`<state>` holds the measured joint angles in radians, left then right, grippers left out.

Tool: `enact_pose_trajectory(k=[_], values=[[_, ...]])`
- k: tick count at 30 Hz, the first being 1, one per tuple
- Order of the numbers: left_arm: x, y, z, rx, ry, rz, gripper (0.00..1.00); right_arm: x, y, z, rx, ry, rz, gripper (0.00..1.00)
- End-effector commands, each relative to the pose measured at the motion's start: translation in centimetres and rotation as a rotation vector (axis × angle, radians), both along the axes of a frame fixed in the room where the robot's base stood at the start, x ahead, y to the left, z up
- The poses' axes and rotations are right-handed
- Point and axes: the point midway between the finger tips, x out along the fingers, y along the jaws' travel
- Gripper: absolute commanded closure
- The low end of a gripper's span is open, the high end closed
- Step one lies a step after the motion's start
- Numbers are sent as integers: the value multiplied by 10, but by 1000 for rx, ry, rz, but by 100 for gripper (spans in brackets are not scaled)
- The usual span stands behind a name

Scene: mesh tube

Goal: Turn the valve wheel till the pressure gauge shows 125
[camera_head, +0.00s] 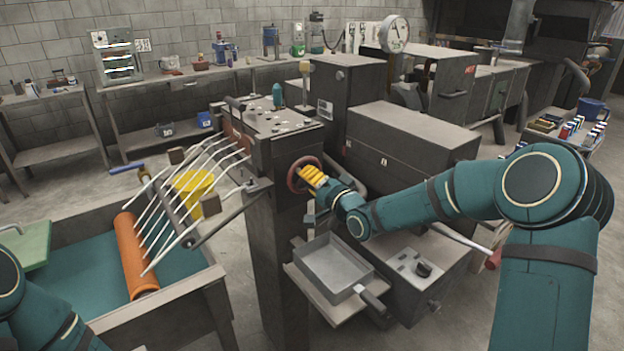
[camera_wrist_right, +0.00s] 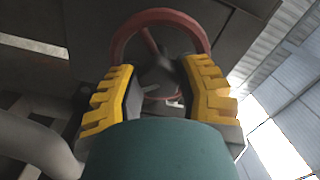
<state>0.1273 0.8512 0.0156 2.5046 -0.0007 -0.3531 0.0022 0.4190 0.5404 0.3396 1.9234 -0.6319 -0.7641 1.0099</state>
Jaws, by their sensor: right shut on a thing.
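The red valve wheel (camera_head: 291,178) is on the side of the dark grey machine block in the middle of the head view. My right gripper (camera_head: 314,176), with yellow fingers, is at the wheel and shut on it, covering its right part. In the right wrist view the wheel's rim (camera_wrist_right: 204,40) arches above and between the fingers of this gripper (camera_wrist_right: 160,90). A round white gauge (camera_head: 394,34) stands on a post at the back; its reading is too small to tell. My left arm shows at the bottom left, but its gripper is out of view.
A grey pan (camera_head: 333,268) sits on a shelf below my right forearm. Left of the machine, a rack of white curved rods (camera_head: 163,215) and an orange roller (camera_head: 137,262) stand over a trough. Benches with small items line the back wall.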

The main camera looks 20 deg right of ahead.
Motion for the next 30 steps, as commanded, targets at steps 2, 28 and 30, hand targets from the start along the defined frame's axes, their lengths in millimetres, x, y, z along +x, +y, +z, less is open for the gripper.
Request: enact_pose_trajectory(k=[2, 28, 30], values=[[-1, 0, 4, 0, 2, -1, 54, 0, 0, 0, 69, 27, 0, 100], [-5, -1, 33, -3, 12, -2, 54, 0, 0, 1, 816, 297, 2, 100], [-4, -1, 35, -2, 11, -1, 54, 0, 0, 1, 860, 312, 1, 100]])
